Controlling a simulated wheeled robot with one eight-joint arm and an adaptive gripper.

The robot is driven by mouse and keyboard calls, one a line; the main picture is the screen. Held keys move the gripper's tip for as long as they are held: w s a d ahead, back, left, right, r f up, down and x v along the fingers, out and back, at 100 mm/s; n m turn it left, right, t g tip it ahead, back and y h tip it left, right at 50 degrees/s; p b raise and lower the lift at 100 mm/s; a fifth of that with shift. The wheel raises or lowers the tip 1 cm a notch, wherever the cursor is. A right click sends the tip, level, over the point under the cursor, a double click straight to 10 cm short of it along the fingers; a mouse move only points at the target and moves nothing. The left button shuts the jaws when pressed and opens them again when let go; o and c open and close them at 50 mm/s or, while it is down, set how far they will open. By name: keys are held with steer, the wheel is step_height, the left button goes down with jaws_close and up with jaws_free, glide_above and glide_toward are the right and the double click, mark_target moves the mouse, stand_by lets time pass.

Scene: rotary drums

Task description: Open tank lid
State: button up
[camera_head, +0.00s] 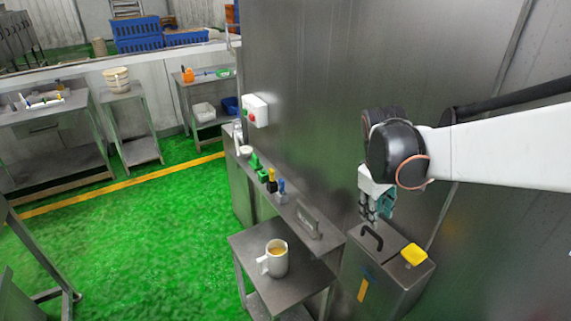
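The tank (375,286) is a grey metal box at the lower right, beside the metal wall. Its flat lid (391,246) appears shut and has a dark curved handle (371,236) on its left part. A yellow block or sponge (414,254) lies on the right part of the top. My gripper (375,214) hangs from the white arm just above the tank, pointing down close to the handle. Its fingers look small and dark; I cannot tell whether they touch the handle or how far apart they are.
A metal table with a white mug (276,258) stands left of the tank. A narrow ledge (290,212) with bottles and small green, yellow and blue items runs along the wall (335,90). A control box (256,110) is mounted on the wall. Green floor (140,250) is open at left.

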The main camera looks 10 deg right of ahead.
mark_target(374, 233)
steer(key=f, duration=0.2)
steer(key=d+f, duration=0.1)
steer(key=f, duration=0.4)
steer(key=shift+w+d+f+b, duration=0.2)
steer(key=shift+w+f+b, duration=0.05)
steer(key=shift+f+b, duration=0.1)
steer(key=shift+r, duration=0.1)
jaws_close()
